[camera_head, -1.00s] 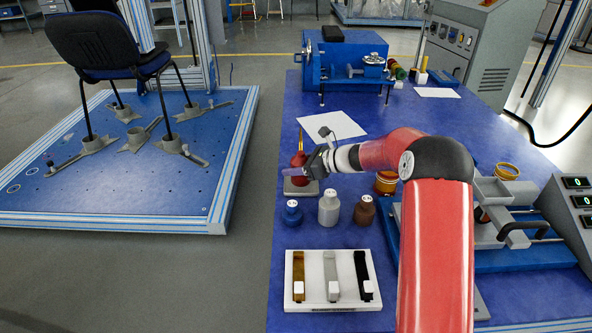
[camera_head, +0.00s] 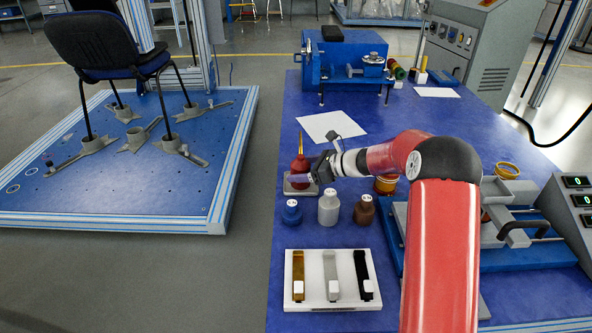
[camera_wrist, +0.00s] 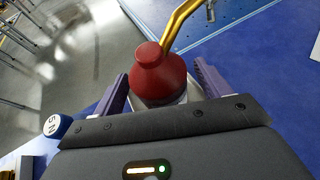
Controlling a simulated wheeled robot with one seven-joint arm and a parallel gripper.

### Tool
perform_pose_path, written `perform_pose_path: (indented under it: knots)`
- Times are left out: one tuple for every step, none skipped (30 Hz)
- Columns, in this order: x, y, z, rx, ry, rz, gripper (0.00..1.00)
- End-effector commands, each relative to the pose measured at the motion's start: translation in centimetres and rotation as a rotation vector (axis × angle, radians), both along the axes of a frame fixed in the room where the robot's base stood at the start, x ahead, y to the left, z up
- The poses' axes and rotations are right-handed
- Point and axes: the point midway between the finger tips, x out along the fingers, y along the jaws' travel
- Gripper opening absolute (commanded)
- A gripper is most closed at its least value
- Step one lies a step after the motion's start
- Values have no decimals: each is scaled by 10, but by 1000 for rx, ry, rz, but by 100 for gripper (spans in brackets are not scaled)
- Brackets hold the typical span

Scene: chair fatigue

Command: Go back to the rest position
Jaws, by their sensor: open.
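My gripper (camera_head: 308,177) is on my red arm above the blue table (camera_head: 440,130). In the wrist view, my gripper (camera_wrist: 160,92) has its two purple fingers apart, with a red oil can (camera_wrist: 158,75) with a gold spout between or just beyond them. A gap shows beside the can, so it is not clearly gripped. In the head view the red oil can (camera_head: 299,165) stands upright on a small grey plate (camera_head: 290,188), partly hidden by my gripper.
Blue, grey and brown bottles (camera_head: 328,208) stand in front of the oil can. A white rack (camera_head: 331,305) with three strips lies nearer. A blue machine (camera_head: 345,62) stands at the back. A grey fixture (camera_head: 510,230) is at right. A chair (camera_head: 95,45) stands on a blue platform at left.

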Motion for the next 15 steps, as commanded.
perform_pose_path:
  knots:
    - [-4, -9, 4, -1, 0, -3, 76]
    - [-7, -14, 6, 0, -1, -2, 76]
    - [-11, -20, 8, 0, 0, -1, 76]
    - [-13, -24, 10, -1, 0, -1, 76]
    - [-15, -27, 11, -1, 0, -1, 76]
    - [-17, -32, 14, 0, -1, -2, 76]
    - [-18, -36, 15, 0, 0, -1, 76]
    - [-20, -38, 16, 0, 0, 0, 76]
    - [-21, -41, 17, 0, 0, 0, 76]
    - [-22, -42, 18, -1, -1, 2, 76]
    - [-24, -44, 20, -6, -3, 4, 76]
    - [-26, -44, 23, -16, -11, 12, 76]
    - [-29, -44, 27, -29, -21, 21, 76]
    - [-33, -43, 31, -46, -34, 33, 76]
    - [-40, -41, 37, -78, -57, 58, 76]
